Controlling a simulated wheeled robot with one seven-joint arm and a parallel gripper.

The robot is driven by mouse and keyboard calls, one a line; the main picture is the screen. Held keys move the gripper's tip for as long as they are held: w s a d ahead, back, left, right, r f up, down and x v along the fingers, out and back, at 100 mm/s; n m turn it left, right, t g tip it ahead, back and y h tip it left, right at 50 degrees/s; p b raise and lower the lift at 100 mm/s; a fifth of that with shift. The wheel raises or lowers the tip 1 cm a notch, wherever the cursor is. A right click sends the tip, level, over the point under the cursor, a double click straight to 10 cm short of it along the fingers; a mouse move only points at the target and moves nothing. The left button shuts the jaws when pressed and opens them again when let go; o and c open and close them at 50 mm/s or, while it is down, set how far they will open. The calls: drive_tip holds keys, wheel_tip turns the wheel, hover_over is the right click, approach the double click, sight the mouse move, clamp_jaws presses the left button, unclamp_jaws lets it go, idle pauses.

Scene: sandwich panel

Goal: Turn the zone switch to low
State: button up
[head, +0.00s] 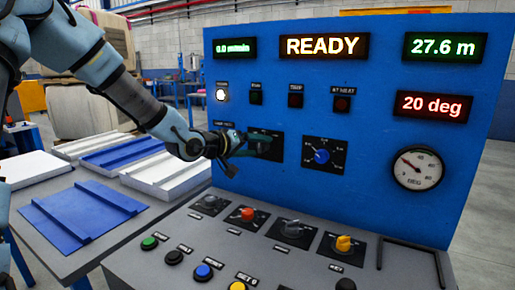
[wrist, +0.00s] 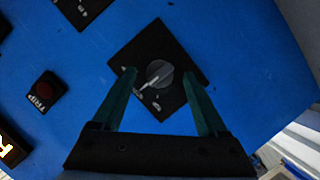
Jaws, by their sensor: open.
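A grey rotary knob (wrist: 160,74) with a white pointer sits on a black square plate (wrist: 149,38) on the blue panel. Its pointer is toward the lower left in the wrist view, and small marks ring it, too small to read. I cannot read a name on it. My gripper (wrist: 159,76) is open, with one green finger on each side of the knob and a gap on both sides. In the head view my gripper (head: 257,143) is in front of the left black plate (head: 274,153) and hides most of its knob.
Right of it is a blue knob (head: 322,156) on another plate, then a round gauge (head: 418,168). A TRIP lamp (head: 295,100) is above. Below, the sloping grey console (head: 190,230) carries several knobs and push buttons. A table (head: 150,215) with panels stands left.

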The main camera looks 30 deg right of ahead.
drive_tip(key=shift+d+f, duration=0.1)
drive_tip(key=shift+d, duration=0.25)
drive_tip(key=shift+c, duration=0.3)
clamp_jaws()
